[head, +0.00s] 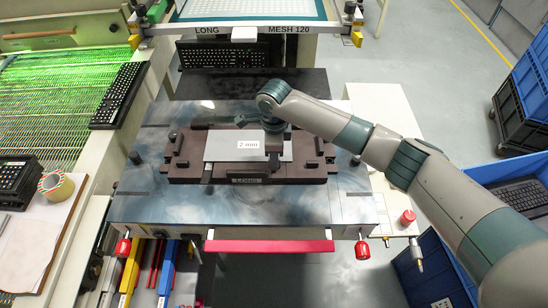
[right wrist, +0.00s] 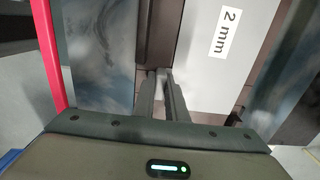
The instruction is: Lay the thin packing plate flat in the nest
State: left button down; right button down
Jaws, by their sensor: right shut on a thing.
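The thin packing plate (head: 222,147) is light grey with a "2 mm" label. It is over the middle of the dark brown nest (head: 188,173) and looks about level. I cannot tell whether it rests on the nest or is slightly above it. My right gripper (head: 274,158) is shut on the plate's near edge, toward its right side. In the right wrist view the plate (right wrist: 207,70) extends up and right from the fingers (right wrist: 165,78), with the nest (right wrist: 155,38) beside it. The fingers hide part of that edge. My left gripper is not in view.
The nest stands on a glossy table (head: 140,205) with free room around it. A black keyboard (head: 222,54) lies behind, and another (head: 118,95) lies at the left. A screen frame (head: 250,27) spans the back. A red bar (head: 268,246) runs along the front.

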jog(key=shift+f, duration=0.2)
jog(key=c, duration=1.7)
grip_release()
jog(key=shift+r, duration=0.1)
notch_tip(320, 180, up, 5)
jog(key=p, duration=0.6)
jog(key=shift+f, duration=0.2)
jog(key=shift+r+p, duration=0.65)
jog(key=shift+r, duration=0.45)
